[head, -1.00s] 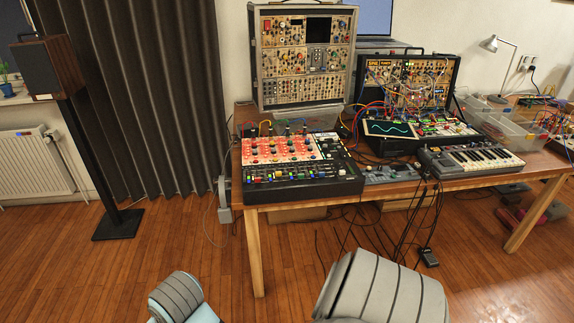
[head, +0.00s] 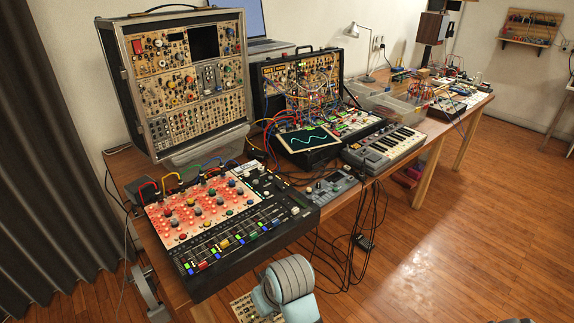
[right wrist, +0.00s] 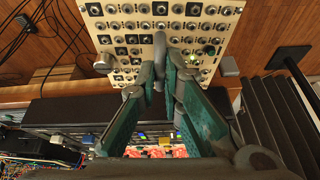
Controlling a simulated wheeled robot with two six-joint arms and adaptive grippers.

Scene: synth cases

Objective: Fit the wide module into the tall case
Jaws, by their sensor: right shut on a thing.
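The tall case (head: 119,95) stands upright at the back left of the table in the head view, filled with cream modules. A dark rectangular gap (head: 203,42) shows in its upper row. My right gripper (right wrist: 165,78) is shut on a cream module with rows of jacks and knobs (right wrist: 150,22). This module (head: 244,307) also shows at the bottom of the head view, partly hidden behind my arm, in front of the table and apart from the case. My left gripper is not in view.
A mixer (head: 215,232) with red panel and faders lies in front of the tall case. A smaller case with patch cables (head: 300,85), a keyboard (head: 385,148) and a small grey device (head: 327,190) stand to the right. Loose cables hang off the front edge. Floor is clear at right.

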